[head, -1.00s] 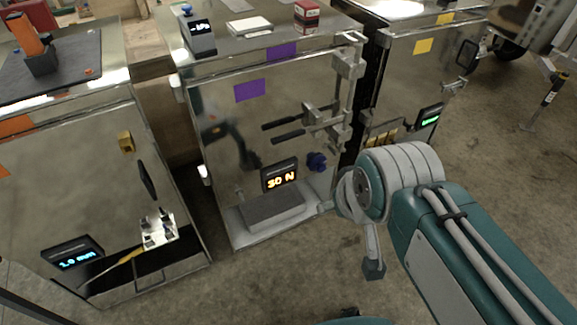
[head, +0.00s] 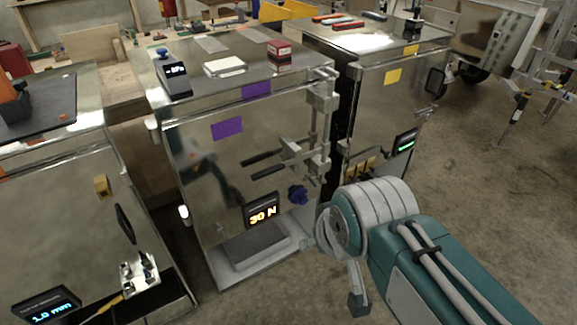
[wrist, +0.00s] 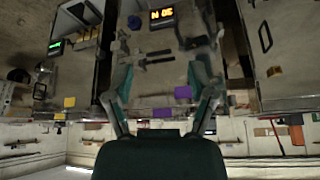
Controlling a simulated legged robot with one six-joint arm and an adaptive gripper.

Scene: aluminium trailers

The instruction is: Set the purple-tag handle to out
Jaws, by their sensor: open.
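The middle metal cabinet (head: 215,165) carries two purple tags, one on its front (head: 227,128) and one at its top edge (head: 256,90). A grey toggle clamp (head: 310,150) with two dark handle bars (head: 265,165) juts from its front, right of the lower tag. In the wrist view the scene is upside down; the dark bars (wrist: 155,56) and purple tag (wrist: 183,92) show there. My gripper (wrist: 163,85) is open and empty, its two fingers spread on either side of the bars in the picture. Contact cannot be told.
Below the clamp are a blue knob (head: 298,194), a lit "30 N" display (head: 262,211) and a grey ledge (head: 255,250). A yellow-tagged cabinet (head: 385,110) stands to the right, another cabinet (head: 70,220) to the left. Open floor (head: 500,210) lies at right.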

